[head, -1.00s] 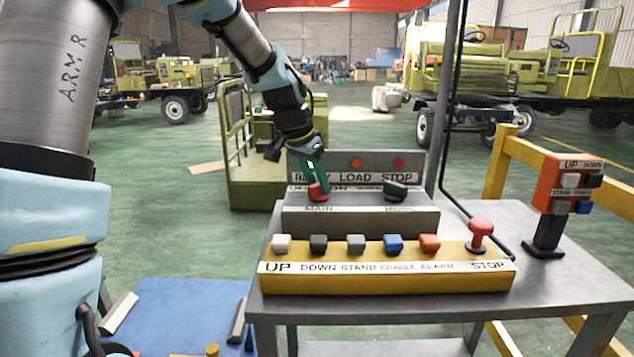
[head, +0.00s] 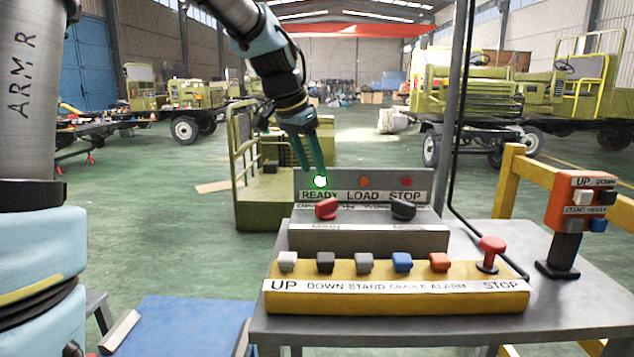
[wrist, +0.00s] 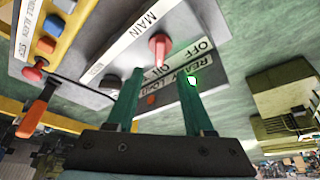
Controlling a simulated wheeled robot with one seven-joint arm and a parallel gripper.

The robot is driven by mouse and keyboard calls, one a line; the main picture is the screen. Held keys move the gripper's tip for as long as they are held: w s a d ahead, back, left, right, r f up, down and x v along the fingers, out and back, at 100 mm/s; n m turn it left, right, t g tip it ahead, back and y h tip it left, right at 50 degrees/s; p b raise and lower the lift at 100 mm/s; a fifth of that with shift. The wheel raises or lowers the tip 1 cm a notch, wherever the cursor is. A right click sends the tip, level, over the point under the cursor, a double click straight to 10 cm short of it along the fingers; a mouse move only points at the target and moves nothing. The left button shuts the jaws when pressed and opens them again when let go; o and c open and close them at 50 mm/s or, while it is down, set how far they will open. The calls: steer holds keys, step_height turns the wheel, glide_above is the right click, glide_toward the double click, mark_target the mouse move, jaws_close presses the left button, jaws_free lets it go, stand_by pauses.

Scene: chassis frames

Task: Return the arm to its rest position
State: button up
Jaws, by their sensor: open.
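My gripper (head: 308,160) is in the air just above and behind the red MAIN knob (head: 326,210), in front of the grey panel with the READY, LOAD and STOP lamps. Its two green fingers are apart and nothing is between them. In the wrist view the fingers (wrist: 157,100) point toward the console, with the red MAIN knob (wrist: 160,46) beyond them, apart from both. The READY lamp (head: 320,182) glows green. My arm reaches in from the upper left of the head view.
A yellow button box (head: 396,299) with several coloured buttons and a red mushroom STOP (head: 490,254) stands on the grey table (head: 598,278). A black knob (head: 403,211) sits right of MAIN. An orange pendant (head: 583,200) and a thin pole stand right. Vehicles stand behind on green floor.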

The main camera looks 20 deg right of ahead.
steer(key=shift+a+r, duration=0.15)
steer(key=shift+r, duration=0.2)
steer(key=a+f+n+y, duration=0.2)
steer(key=a+f+n, duration=0.55)
steer(key=a, duration=0.85)
steer(key=s+a+f+n+y, duration=0.1)
steer(key=s+a+f, duration=0.3)
steer(key=a, duration=0.4)
steer(key=s+a+f+n+y, duration=0.1)
steer(key=s+a+f+n, duration=0.3)
steer(key=a, duration=0.4)
step_height(320, 180, down, 2)
steer(key=shift+s+f, duration=0.1)
steer(key=shift+s, duration=0.65)
